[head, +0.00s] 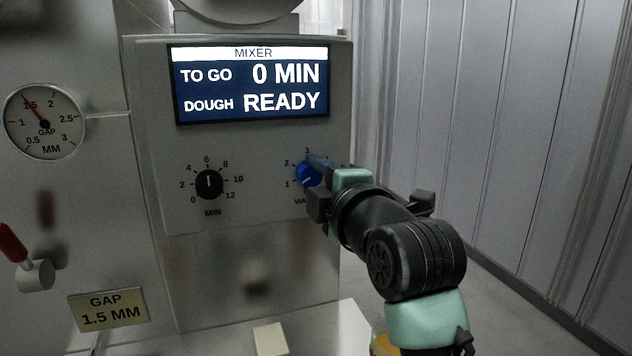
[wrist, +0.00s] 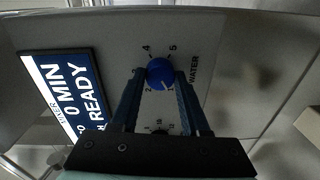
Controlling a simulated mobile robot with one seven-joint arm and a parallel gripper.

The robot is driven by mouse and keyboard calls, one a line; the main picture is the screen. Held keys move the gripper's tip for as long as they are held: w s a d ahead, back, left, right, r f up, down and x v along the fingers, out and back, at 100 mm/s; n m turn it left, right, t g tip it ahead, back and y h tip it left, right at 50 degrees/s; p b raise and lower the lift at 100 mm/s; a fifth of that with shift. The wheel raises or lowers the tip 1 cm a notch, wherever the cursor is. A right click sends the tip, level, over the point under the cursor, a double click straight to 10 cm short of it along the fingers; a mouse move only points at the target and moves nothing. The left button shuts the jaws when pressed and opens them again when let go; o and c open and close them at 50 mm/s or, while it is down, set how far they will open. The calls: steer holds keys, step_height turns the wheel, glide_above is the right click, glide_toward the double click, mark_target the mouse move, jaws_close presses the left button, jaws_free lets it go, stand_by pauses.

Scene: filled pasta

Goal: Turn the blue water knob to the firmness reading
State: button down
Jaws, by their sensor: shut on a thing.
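The blue water knob (head: 306,174) is on the mixer panel, partly hidden by my gripper in the head view. My gripper (head: 318,178) is shut on the knob, with one finger on each side of it in the wrist view (wrist: 160,78). There the knob (wrist: 159,70) shows a white pointer line directed near the 1 mark. The numbers 2, 4 and 5 also show around it. The mixer display (head: 248,84) reads TO GO 0 MIN and DOUGH READY. No firmness reading shows in either view.
A black minute knob (head: 209,184) is left of the water knob, its pointer up near 6. A gap dial (head: 44,122), a red-handled lever (head: 14,244) and a GAP 1.5 MM plate (head: 107,308) are at the left. A corrugated wall (head: 500,130) stands to the right.

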stand_by(0.4)
steer(key=shift+c, duration=1.9)
jaws_free()
steer(key=p+v, duration=0.2)
steer(key=v, duration=1.1)
steer(key=shift+p, duration=0.35)
steer(key=shift+a, duration=0.1)
